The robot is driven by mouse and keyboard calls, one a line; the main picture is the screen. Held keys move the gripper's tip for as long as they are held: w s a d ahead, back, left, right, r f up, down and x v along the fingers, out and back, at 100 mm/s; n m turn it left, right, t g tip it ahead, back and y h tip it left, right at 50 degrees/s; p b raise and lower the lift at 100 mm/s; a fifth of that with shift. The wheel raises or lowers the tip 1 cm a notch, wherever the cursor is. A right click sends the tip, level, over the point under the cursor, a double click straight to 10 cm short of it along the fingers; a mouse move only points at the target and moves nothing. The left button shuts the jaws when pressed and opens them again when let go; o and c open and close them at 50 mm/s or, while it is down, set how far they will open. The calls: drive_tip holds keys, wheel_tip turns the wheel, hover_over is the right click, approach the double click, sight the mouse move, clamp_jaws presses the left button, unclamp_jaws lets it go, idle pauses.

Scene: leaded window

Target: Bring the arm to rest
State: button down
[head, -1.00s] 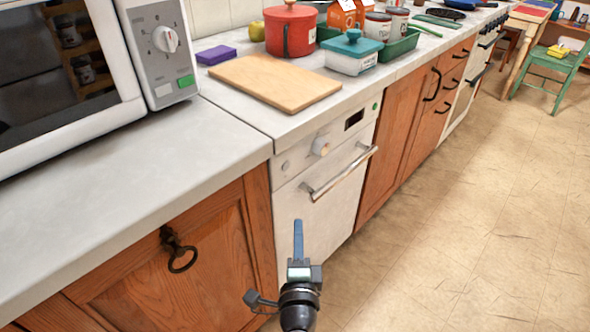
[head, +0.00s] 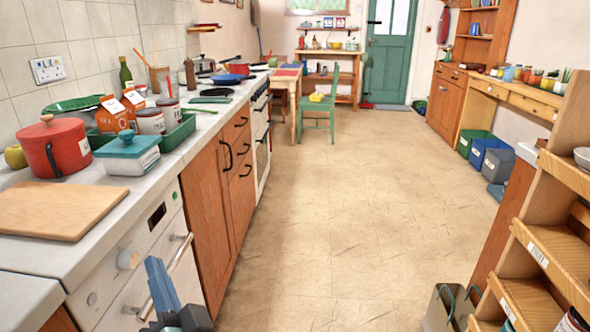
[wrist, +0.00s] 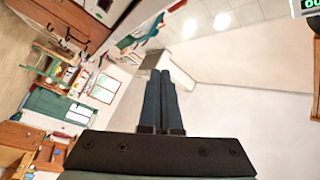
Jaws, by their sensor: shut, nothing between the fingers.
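My gripper (head: 158,283) shows at the bottom left of the head view, in front of the white dishwasher (head: 135,262) and its bar handle. Its blue fingers point up and are closed together with nothing between them. In the wrist view the gripper (wrist: 160,75) also shows with its two dark blue fingers side by side. That view is turned on its side and looks out into the room, towards the green door (wrist: 60,108) and the ceiling. The rest of the arm is cut off by the lower edge of the head view.
The counter at left holds a wooden board (head: 48,208), a red pot (head: 55,147), a teal-lidded dish (head: 127,153) and a green tray (head: 180,133). A wooden shelf unit (head: 540,255) stands at right. The floor (head: 330,220) between is clear up to a green chair (head: 320,112).

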drive_tip(key=d+r+n+t+h, duration=0.1)
drive_tip(key=d+r+n+t, duration=0.3)
drive_tip(key=r, duration=0.6)
drive_tip(key=d+r+t+h, duration=0.1)
drive_tip(key=d+r+h, duration=0.1)
drive_tip(key=d+r, duration=0.5)
drive_tip(key=s+d+r+m+t+h+p, duration=0.1)
drive_tip(key=s+d+r+t+h, duration=0.3)
drive_tip(key=r, duration=0.6)
drive_tip(key=s+d+r+t+h+p, duration=0.1)
drive_tip(key=s+d+r+t+h, duration=0.1)
drive_tip(key=s+d+r+h, duration=0.7)
drive_tip(key=w+a+r+y+p, duration=0.1)
drive_tip(key=r+y+p, duration=0.1)
drive_tip(key=r+p, duration=1)
drive_tip(key=w+a+r+y+p, duration=0.1)
drive_tip(key=w+r+p, duration=0.1)
drive_tip(key=r+p, duration=1)
drive_tip(key=shift+a+r+y, duration=0.4)
drive_tip(key=shift+r, duration=0.25)
drive_tip(key=shift+w, duration=0.1)
